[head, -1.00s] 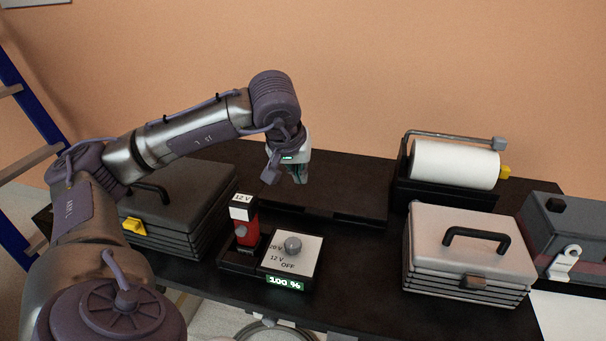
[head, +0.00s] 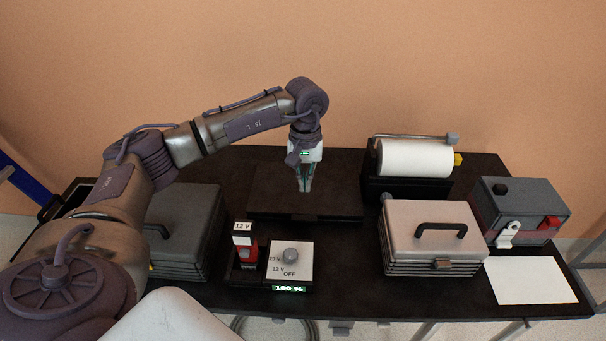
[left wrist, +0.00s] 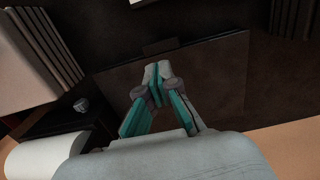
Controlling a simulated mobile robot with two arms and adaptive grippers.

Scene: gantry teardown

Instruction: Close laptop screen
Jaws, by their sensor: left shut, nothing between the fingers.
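The laptop (head: 272,190) is a thin, dark slab lying flat on the black table, with its lid down and no screen face showing. It also shows in the left wrist view (left wrist: 215,85) as a flat dark panel below the fingers. My left gripper (head: 305,188) is shut and empty, pointing down over the middle of the laptop. Its closed fingertips show in the left wrist view (left wrist: 157,72). I cannot tell whether the tips touch the lid. My right gripper is in neither view.
A dark toolbox (head: 185,225) is left of the laptop, partly behind my left arm. A power supply with a knob (head: 291,262) stands in front. A paper roll holder (head: 415,160), pale toolbox (head: 432,225) and grey box (head: 520,205) stand right. White paper (head: 530,281) lies front right.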

